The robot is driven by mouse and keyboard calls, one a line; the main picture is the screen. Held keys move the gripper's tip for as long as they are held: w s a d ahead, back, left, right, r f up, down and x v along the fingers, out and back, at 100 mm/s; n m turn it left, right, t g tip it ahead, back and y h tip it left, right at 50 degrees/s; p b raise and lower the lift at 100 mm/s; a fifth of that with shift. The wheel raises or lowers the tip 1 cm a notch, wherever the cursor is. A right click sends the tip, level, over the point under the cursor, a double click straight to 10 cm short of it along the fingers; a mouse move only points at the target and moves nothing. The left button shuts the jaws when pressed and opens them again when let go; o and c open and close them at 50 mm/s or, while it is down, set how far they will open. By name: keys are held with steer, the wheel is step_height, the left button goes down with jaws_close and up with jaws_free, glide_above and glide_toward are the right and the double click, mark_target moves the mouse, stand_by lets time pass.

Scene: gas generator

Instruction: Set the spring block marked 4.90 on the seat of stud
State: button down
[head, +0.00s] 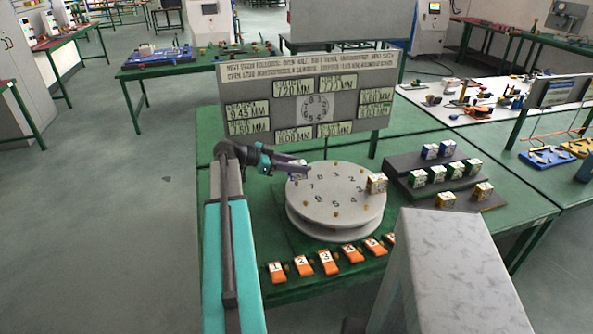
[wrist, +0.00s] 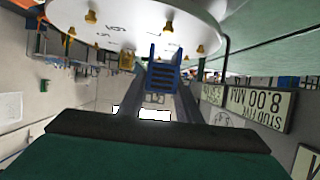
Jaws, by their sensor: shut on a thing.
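My gripper (head: 302,168) reaches from the left over the back left rim of the round grey turntable (head: 336,228). It is shut on a blue spring block (wrist: 163,75), which sits between the fingers in the wrist view. The marking on this block is not legible, so I cannot tell whether it reads 4.90. The turntable has a ring of numbers with small brass studs. I cannot tell whether the held block touches a stud or the turntable top. A gold block (head: 377,184) sits on the turntable's right side.
A stepped dark rack (head: 408,163) to the right holds several blue, green and gold blocks. A grey sign board (head: 350,112) with stud thickness labels stands behind the turntable. Orange numbered tags (head: 325,262) line the front. A pale grey slab (head: 455,270) fills the lower right.

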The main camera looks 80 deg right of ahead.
steer(key=shift+f+p, duration=0.35)
steer(key=shift+f, duration=0.65)
steer(key=shift+f+b, duration=0.65)
steer(key=shift+b, duration=0.3)
steer(key=c, duration=1.3)
jaws_free()
steer(key=shift+r+p, duration=0.25)
steer(key=shift+p, duration=0.15)
